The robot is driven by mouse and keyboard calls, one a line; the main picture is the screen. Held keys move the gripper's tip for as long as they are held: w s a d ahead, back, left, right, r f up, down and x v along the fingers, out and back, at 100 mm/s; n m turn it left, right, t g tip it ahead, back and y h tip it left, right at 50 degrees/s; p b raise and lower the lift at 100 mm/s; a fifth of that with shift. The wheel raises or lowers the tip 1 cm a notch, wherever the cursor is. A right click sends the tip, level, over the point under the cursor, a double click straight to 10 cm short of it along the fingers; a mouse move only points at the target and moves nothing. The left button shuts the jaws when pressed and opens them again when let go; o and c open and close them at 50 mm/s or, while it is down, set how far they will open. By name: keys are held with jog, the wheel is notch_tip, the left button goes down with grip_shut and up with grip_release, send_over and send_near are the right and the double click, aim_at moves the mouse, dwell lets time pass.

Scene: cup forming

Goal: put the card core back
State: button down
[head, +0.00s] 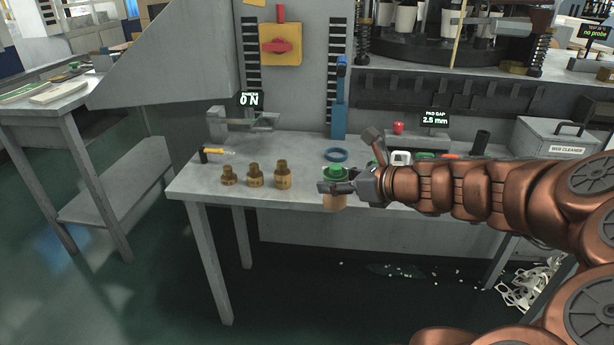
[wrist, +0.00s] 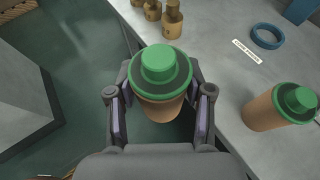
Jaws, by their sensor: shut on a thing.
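My gripper (wrist: 160,103) is shut on a brown cylinder with a stepped green cap (wrist: 161,66), which I take to be the card core. It is held between both fingers, out past the bench's front edge, with floor below it. Its brown lower part shows under my gripper (head: 338,187) in the head view (head: 334,204). A second, like brown cylinder with a green cap (wrist: 270,112) stands on the bench (wrist: 228,75), apart from my gripper. The head view does not clearly separate the two green caps.
Several brass weights (head: 255,176) stand to the left on the bench. A blue ring (head: 336,155) lies behind my gripper, beside a small label (wrist: 247,51) too small to read. A yellow-handled tool (head: 216,152) lies further left. My arm hides part of the bench's right side.

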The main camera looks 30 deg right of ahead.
jog(key=w+d, duration=0.1)
jog(key=w, duration=0.4)
jog(key=w+d+f+b, duration=0.1)
jog(key=w, duration=0.4)
jog(key=w+d+b, duration=0.1)
jog(key=w, duration=0.3)
jog(key=shift+w+d+f, duration=0.2)
jog(key=shift+w+f, duration=0.05)
jog(key=shift+w, duration=0.15)
jog(key=shift+f+b, duration=1.1)
jog(key=shift+f, duration=0.6)
jog(key=shift+f, duration=0.15)
jog(key=shift+c, duration=2.3)
grip_release()
jog(key=shift+s+d+r, duration=0.15)
jog(key=shift+s+r, duration=0.2)
jog(key=shift+s, duration=0.05)
jog(key=p+v, duration=0.2)
jog(key=v, duration=0.9)
jog(key=shift+p, duration=0.4)
jog(key=shift+f, duration=0.1)
